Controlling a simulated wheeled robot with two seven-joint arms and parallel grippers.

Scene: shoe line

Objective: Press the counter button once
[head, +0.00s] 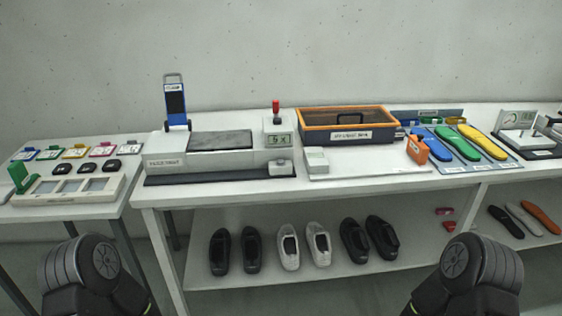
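A light grey press-like machine (220,160) stands on the white table, left of the middle, on a dark base. At its right end is a small display box (280,139) with dark characters on a pale green screen, too small to read surely. A red-topped knob (276,105) stands upright on that box. A small pale block (280,166) sits in front, below the display. Another small white box (316,158) sits just to the right. I cannot tell for certain which part is the counter button. Only my arm links show at the bottom; neither gripper is in view.
An orange-rimmed bin (347,124) stands right of the display, with an orange block (417,149) beside it. Coloured insoles (457,144) lie farther right. A blue-faced upright panel (175,104) rises behind the machine. Shoes (304,246) stand on the lower shelf.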

